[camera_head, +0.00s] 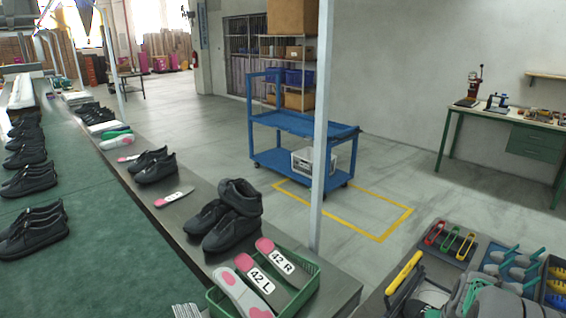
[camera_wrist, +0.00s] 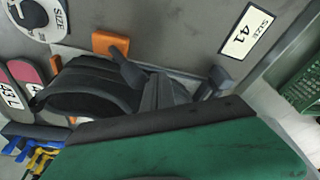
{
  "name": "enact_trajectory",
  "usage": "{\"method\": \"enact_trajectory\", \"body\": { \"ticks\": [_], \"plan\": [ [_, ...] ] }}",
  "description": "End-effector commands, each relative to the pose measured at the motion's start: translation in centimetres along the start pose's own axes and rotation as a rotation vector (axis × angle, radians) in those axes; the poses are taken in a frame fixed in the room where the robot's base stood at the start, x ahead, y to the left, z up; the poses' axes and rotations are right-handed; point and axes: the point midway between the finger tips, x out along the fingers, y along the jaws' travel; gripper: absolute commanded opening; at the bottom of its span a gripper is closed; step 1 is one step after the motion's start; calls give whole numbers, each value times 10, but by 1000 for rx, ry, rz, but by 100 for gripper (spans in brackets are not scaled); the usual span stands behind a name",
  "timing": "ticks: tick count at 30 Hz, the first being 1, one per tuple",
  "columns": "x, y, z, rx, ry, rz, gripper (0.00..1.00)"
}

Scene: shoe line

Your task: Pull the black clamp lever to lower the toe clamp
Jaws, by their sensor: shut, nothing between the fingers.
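In the wrist view, a black shoe (camera_wrist: 85,88) lies left of the middle beside an orange block (camera_wrist: 110,43). Dark grey pieces close together at the centre look like the fingertips of my gripper (camera_wrist: 162,92); they are hard to tell from the dark parts around them, and they hold nothing. A short dark bar with a block-shaped end (camera_wrist: 217,79) stands just to their right; I cannot tell for sure whether it is the clamp lever. The toe clamp is not clearly recognisable. A large green surface (camera_wrist: 190,150) with a dark edge hides the lower part.
A "SIZE 41" card (camera_wrist: 247,30) lies on the grey top, with a green crate (camera_wrist: 302,88) at the right. In the head view, a green crate (camera_head: 312,285) holds insoles, and shoes stand along the left line. A blue cart (camera_head: 300,125) stands beyond, with open floor around it.

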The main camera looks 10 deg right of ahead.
Motion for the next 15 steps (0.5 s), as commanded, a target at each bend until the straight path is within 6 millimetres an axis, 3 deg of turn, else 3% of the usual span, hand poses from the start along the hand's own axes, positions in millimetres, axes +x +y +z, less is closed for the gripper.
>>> {"method": "enact_trajectory", "body": {
  "ticks": [15],
  "plan": [
    [-51,0,-14,1,4,0,0]
  ]
}}
